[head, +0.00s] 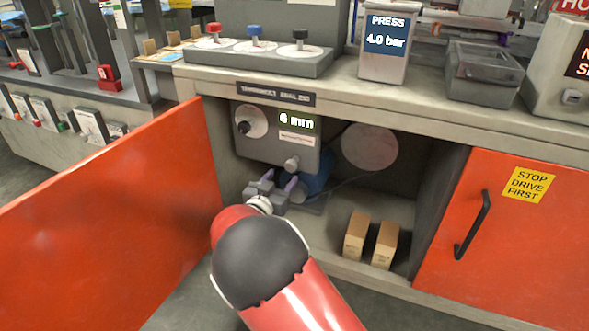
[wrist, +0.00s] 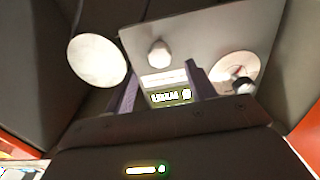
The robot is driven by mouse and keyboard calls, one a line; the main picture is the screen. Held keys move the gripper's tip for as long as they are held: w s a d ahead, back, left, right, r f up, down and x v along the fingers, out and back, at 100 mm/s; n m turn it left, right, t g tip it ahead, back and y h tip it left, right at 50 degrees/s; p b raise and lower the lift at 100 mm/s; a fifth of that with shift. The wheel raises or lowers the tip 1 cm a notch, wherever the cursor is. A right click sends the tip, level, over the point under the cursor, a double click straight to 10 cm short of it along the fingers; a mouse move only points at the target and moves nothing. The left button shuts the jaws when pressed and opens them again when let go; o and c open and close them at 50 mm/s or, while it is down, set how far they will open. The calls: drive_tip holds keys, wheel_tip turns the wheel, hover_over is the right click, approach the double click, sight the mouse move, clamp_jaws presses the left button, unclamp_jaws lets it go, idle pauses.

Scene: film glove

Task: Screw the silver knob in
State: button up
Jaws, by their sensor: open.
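The silver knob (head: 292,163) is a small round knob low on the grey unit (head: 264,151) inside the open cabinet. In the wrist view the silver knob (wrist: 159,54) shows pale, beyond the fingertips and roughly in line with the space between them. My gripper (head: 277,184) is open and empty, just below and slightly left of the knob in the head view. Its two purple-grey fingers also show in the wrist view (wrist: 157,84), with nothing between them. The unit's display (head: 297,121) reads "6 mm" or similar.
A dial with a black knob (head: 243,127) is on the unit's left. A pale disc (head: 370,147) is at the cabinet's back. The open orange door (head: 120,215) stands left; the closed door (head: 515,235) is right. Two cardboard boxes (head: 356,236) stand on the cabinet floor.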

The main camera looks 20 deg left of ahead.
sight(289, 168)
drive_tip(key=w, duration=0.7)
drive_tip(key=shift+d, duration=0.3)
drive_tip(key=c, duration=1)
drive_tip(key=shift+o, duration=0.2)
